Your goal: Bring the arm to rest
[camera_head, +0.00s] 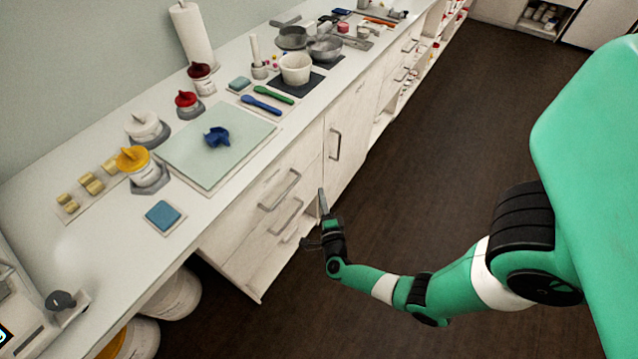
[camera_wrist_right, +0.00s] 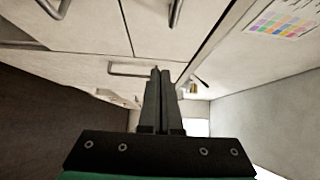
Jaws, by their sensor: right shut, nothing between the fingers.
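My right arm (camera_head: 470,275) comes in from the right in the head view, over the dark floor. Its gripper (camera_head: 322,200) points up in the picture, in front of the cabinet drawers below the worktop. In the right wrist view the gripper's fingers (camera_wrist_right: 160,75) are together with nothing between them. They point toward the pale cabinet fronts, and I cannot tell how near they are. My left gripper is not in view.
The white worktop (camera_head: 95,255) carries a glass plate (camera_head: 185,160) with a blue piece (camera_head: 217,137), several lidded jars, a white tub (camera_head: 295,68) and a paper roll (camera_head: 193,35). Drawer handles (camera_head: 280,190) stick out beside the right gripper. The dark floor (camera_head: 440,130) is clear.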

